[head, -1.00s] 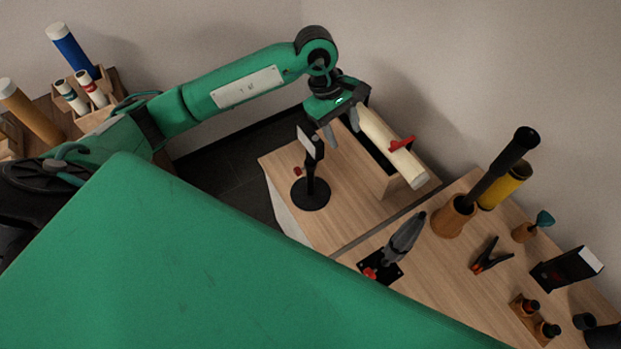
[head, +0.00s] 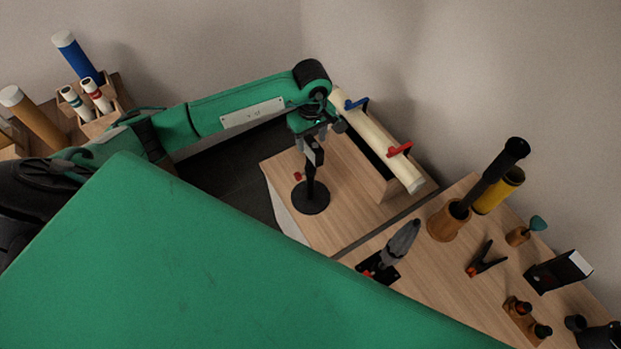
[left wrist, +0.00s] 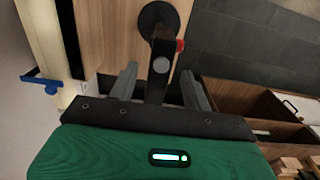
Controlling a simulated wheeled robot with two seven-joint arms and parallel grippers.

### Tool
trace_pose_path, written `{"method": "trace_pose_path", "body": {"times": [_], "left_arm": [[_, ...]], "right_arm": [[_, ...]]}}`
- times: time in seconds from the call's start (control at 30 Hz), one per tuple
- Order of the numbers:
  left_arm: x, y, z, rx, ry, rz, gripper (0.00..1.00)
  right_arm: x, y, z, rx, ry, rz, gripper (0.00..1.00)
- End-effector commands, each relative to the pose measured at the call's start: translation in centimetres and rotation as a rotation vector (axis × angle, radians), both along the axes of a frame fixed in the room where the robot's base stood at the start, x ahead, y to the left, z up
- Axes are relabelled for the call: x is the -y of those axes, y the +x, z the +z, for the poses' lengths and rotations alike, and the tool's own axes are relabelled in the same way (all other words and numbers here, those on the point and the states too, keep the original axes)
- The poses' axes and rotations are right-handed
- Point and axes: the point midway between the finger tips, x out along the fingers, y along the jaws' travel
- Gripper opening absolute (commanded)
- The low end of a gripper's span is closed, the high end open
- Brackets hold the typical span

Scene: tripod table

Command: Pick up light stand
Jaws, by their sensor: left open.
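The light stand (head: 311,188) stands upright on the wooden table (head: 350,215), with a round black base, a dark pole and a small red knob low on its left side. My left gripper (head: 314,143) is above the stand at its upper part, pointing down. In the left wrist view the open fingers (left wrist: 165,88) lie on either side of the stand's top, with a visible gap to each finger. The stand (left wrist: 157,50) shows there from above, its base beyond the fingers. The gripper hides part of the stand's head in the head view. My right gripper is not in view.
A cream roll (head: 375,135) with a blue clamp (head: 356,104) and a red clamp (head: 399,149) lies on a wooden box right of the stand. A grey folded item (head: 402,240), an orange-handled clamp (head: 485,259) and a brown holder (head: 449,221) stand on the right-hand table.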

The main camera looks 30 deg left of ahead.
Motion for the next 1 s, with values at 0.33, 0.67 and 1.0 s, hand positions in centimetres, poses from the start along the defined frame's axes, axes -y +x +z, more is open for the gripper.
{"method": "trace_pose_path", "body": {"times": [0.33, 0.67, 1.0], "left_arm": [[-0.5, 0.4, -4.0, -0.003, -0.002, 0.001, 0.49], [-0.5, 0.5, -4.8, 0.000, -0.001, 0.000, 0.45], [-0.5, 0.5, -4.7, 0.000, -0.001, 0.000, 0.00]], "right_arm": [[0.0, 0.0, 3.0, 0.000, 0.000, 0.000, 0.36], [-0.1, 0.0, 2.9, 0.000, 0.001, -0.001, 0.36], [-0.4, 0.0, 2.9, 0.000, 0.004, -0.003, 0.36]]}}
